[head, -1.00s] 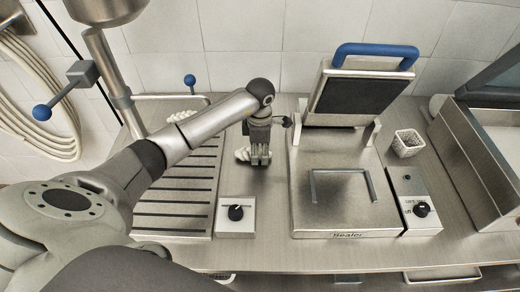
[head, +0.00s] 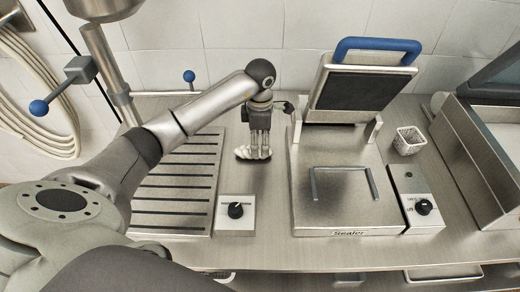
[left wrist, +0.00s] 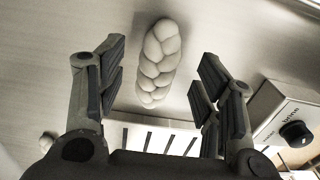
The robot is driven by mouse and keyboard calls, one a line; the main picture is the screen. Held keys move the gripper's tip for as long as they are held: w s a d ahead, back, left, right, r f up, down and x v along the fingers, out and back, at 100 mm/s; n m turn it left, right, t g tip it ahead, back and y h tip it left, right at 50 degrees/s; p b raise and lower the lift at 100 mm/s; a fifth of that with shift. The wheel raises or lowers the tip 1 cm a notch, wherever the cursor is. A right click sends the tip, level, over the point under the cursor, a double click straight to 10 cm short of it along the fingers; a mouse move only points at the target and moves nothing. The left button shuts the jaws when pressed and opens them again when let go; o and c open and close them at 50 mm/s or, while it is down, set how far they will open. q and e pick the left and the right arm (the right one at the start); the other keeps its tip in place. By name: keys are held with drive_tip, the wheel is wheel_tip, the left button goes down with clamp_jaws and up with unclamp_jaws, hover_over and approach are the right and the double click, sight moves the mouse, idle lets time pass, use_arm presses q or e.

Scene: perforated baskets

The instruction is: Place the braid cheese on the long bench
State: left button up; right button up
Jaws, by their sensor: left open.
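The braid cheese (left wrist: 158,62) is white and plaited. It lies on the bench (left wrist: 60,60) between the slatted drain plate and the sealer; in the head view (head: 243,153) it is partly hidden by my left gripper. My left gripper (head: 257,153) points down at the cheese. In the left wrist view its fingers (left wrist: 155,92) are open, one on each side of the cheese and apart from it. The bench also shows in the head view (head: 265,195). My right gripper is not in view.
The slatted plate (head: 180,180) is left of the cheese, with a black-knob box (head: 235,214) in front. The sealer (head: 345,205), its lid raised with a blue handle, stands to the right. A small perforated basket (head: 408,140) and a metal bin (head: 480,160) are farther right.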

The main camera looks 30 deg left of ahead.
sight(260, 148)
use_arm(q)
wheel_tip(260, 148, up, 8)
drive_tip(key=b, duration=0.1)
drive_tip(key=shift+b, duration=0.4)
drive_tip(key=shift+r, duration=0.15)
